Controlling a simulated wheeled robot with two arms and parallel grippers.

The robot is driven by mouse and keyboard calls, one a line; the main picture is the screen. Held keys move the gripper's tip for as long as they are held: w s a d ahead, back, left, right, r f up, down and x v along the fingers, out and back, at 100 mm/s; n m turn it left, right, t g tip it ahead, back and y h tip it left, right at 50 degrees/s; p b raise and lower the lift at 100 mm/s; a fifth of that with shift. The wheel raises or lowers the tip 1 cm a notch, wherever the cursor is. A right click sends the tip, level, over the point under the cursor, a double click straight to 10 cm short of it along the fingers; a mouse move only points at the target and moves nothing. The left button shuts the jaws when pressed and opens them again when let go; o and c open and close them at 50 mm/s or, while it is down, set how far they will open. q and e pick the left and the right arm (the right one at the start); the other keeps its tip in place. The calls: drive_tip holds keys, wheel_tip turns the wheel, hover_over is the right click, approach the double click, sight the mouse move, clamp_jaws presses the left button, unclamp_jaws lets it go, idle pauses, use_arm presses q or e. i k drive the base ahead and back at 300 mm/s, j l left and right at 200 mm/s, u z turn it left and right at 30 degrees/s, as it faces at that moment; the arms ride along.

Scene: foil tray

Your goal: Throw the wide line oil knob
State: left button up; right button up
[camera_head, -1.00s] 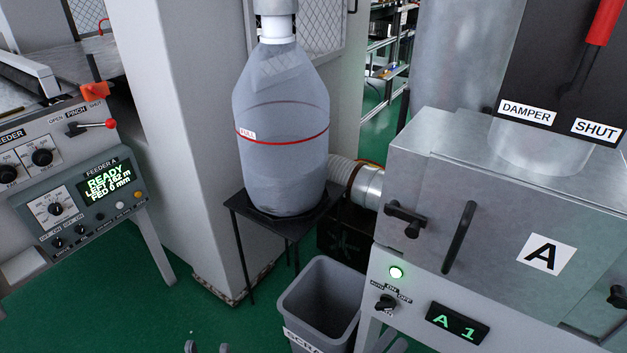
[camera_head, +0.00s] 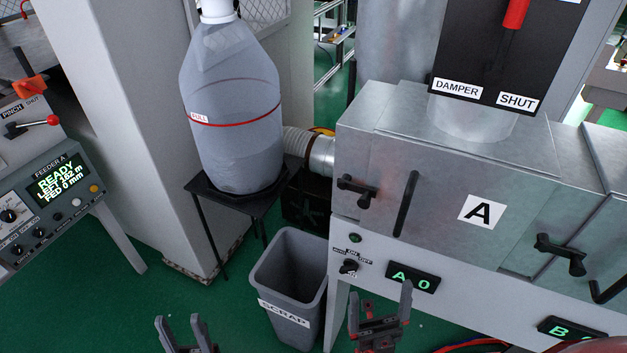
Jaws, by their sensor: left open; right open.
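No label in view clearly reads "oil", so I cannot tell which knob is the wide line oil knob. A black rotary knob (camera_head: 348,267) marked AUTO, ON, OFF sits on the white front below the box labelled A, under a dark lamp (camera_head: 355,238). My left gripper (camera_head: 178,320) is open and empty at the bottom edge. My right gripper (camera_head: 380,293) is open and empty, in front of the white front below the display.
A grey scrap bin (camera_head: 290,290) stands between my grippers. A bag-like collector (camera_head: 232,120) sits on a black stand (camera_head: 265,205) behind it. A second display (camera_head: 572,330), marked B, shows at the lower right. Green floor is free at the lower left.

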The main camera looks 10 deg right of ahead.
sight(38, 233)
drive_tip(key=u, duration=1.3)
